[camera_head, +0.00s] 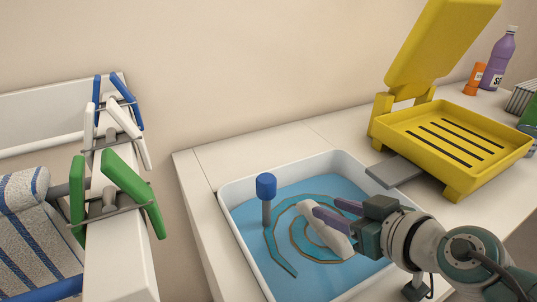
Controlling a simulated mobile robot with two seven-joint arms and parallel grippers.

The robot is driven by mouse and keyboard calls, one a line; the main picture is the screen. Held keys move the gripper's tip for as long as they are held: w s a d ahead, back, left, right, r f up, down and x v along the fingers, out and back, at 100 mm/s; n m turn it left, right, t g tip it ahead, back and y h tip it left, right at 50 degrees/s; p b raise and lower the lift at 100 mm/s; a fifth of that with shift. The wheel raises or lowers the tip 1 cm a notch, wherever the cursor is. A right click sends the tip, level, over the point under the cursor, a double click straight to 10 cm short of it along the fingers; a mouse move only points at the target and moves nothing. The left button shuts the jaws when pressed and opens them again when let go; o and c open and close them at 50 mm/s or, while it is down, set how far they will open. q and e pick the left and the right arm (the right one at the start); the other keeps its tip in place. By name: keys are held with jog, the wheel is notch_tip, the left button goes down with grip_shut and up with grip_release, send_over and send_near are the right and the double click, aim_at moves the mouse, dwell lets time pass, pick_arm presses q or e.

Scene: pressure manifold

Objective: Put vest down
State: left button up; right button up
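My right gripper (327,206) reaches in from the lower right over a white basin (230,213). Its two purple-grey fingers are apart, with nothing clearly between them. A white, soft-looking elongated thing (322,231) lies just below and beside the fingers in the basin; I cannot tell whether they touch it. No thing is plainly a vest. A grey-white cloth with blue stripes (32,232) is at the far left, partly cut off by the frame; I cannot tell whether it is the vest. My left gripper is not in view.
The basin has a blue inside, a spiral band (281,252) and a blue-capped post (266,187). A yellow hinged tray (388,132) stands open at right. Purple (498,60) and orange (474,78) bottles stand behind it. Green clips (132,190) sit on the left rail.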

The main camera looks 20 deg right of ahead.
jog(key=shift+o, duration=1.4)
